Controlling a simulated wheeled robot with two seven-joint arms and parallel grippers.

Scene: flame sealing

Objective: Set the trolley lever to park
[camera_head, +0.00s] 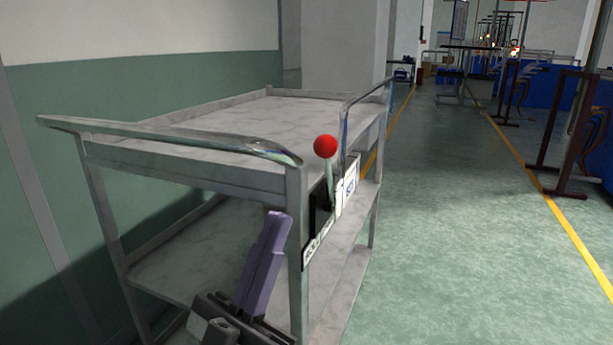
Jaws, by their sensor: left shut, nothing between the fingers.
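The trolley (250,188) is a grey metal cart with two marbled shelves and curved chrome handles, standing in the middle of the view. Its lever (331,183) is a thin metal rod with a red ball knob (325,146), standing nearly upright on the right side by the near corner post. My left gripper (277,218) points up in front of the lower shelf, left of the corner post. Its fingers are shut and empty, apart from the lever. My right gripper is not in view.
A green and white wall (150,75) stands close on the left, with a pillar (343,45) behind the trolley. The green floor (450,220) to the right is open, with yellow lines. Dark stands (560,130) are at the far right.

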